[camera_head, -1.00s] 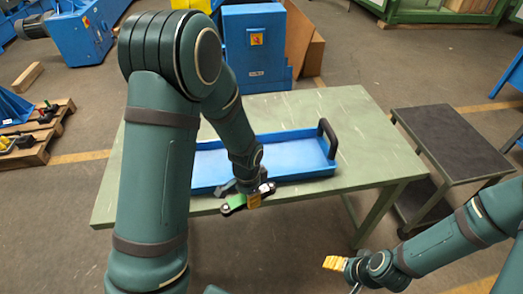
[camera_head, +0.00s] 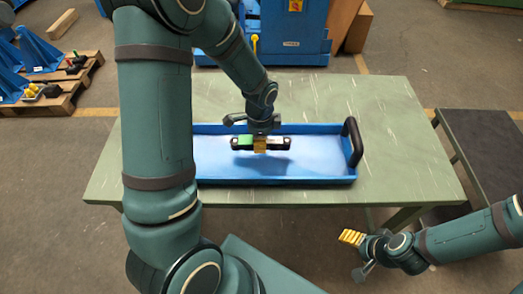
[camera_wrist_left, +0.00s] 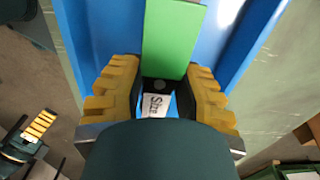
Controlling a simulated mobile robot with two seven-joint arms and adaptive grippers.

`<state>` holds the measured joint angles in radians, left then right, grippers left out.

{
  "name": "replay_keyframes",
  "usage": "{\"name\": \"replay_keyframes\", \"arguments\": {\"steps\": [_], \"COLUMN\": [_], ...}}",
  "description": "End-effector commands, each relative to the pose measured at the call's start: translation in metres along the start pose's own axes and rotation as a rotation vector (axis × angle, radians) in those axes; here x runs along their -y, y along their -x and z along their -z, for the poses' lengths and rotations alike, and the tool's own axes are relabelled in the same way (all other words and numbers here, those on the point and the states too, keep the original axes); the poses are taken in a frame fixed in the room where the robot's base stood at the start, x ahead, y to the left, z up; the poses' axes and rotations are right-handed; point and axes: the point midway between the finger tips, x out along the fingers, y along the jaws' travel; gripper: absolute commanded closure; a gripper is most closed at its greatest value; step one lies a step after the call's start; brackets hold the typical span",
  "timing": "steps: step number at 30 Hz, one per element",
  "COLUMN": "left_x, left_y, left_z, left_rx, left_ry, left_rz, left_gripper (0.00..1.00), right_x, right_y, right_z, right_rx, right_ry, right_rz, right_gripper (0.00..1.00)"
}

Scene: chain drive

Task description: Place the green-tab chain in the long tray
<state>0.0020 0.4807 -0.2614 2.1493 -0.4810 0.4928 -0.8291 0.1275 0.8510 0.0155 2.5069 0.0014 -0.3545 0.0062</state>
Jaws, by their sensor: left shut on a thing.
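The chain (camera_head: 278,143) is a short dark bar with a green tab (camera_head: 245,140) at its left end. My left gripper (camera_head: 260,147) is shut on its middle and holds it level over the long blue tray (camera_head: 330,181). A shadow on the tray floor suggests a gap beneath the chain. In the left wrist view the green tab (camera_wrist_left: 172,40) extends beyond the yellow fingers of my left gripper (camera_wrist_left: 160,95), and a white printed label lies between them. My right gripper (camera_head: 352,237) is in front of the table, apart from the chain; its opening is unclear.
The tray lies on a pale green table (camera_head: 400,130) with a black handle (camera_head: 352,142) at its right end; my left arm hides its left end. The table is clear around the tray. A dark cart (camera_head: 485,150) stands at the right, a pallet (camera_head: 60,95) at the far left.

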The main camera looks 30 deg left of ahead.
Motion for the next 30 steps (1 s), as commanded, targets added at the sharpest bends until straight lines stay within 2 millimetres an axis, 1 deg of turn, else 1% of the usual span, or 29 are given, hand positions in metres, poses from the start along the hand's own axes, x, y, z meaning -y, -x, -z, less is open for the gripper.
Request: {"name": "replay_keyframes", "arguments": {"steps": [1, 8, 12, 15, 22, 26, 27, 28, 29, 30], "left_x": [0.0, 0.0, 0.0, 0.0, 0.001, 0.001, 0.0, 0.0, 0.0, 0.0], "left_y": [-0.007, -0.021, -0.04, -0.05, -0.05, -0.053, -0.054, -0.053, -0.053, -0.053], "left_z": [0.0, 0.0, 0.0, 0.0, 0.0, 0.0, 0.0, 0.0, 0.0, 0.0], "left_rx": [0.001, 0.0, 0.001, 0.0, -0.001, -0.001, 0.0, 0.0, 0.0, 0.0], "left_ry": [0.0, 0.0, 0.0, 0.0, 0.001, 0.001, 0.001, 0.001, 0.001, 0.001], "left_rz": [0.0, 0.001, 0.0, 0.001, 0.003, 0.002, 0.001, 0.001, 0.001, 0.001], "left_gripper": [1.0, 1.0, 1.0, 1.0, 1.0, 1.0, 0.6, 0.5, 0.42, 0.42], "right_x": [-0.001, -0.002, -0.003, -0.004, -0.004, -0.004, -0.005, -0.004, -0.004, -0.004], "right_y": [-0.002, -0.004, -0.009, -0.011, -0.01, -0.012, -0.013, -0.012, -0.012, -0.012], "right_z": [-0.001, -0.002, -0.004, -0.004, -0.005, -0.005, -0.005, -0.005, -0.005, -0.005], "right_rx": [0.001, 0.004, 0.008, 0.01, 0.01, 0.01, 0.01, 0.01, 0.01, 0.01], "right_ry": [0.001, 0.001, 0.003, 0.003, 0.003, 0.003, 0.004, 0.003, 0.003, 0.003], "right_rz": [0.0, 0.001, 0.001, 0.001, 0.001, 0.001, 0.001, 0.001, 0.001, 0.001], "right_gripper": [0.33, 0.33, 0.33, 0.33, 0.33, 0.33, 0.33, 0.33, 0.33, 0.33]}}
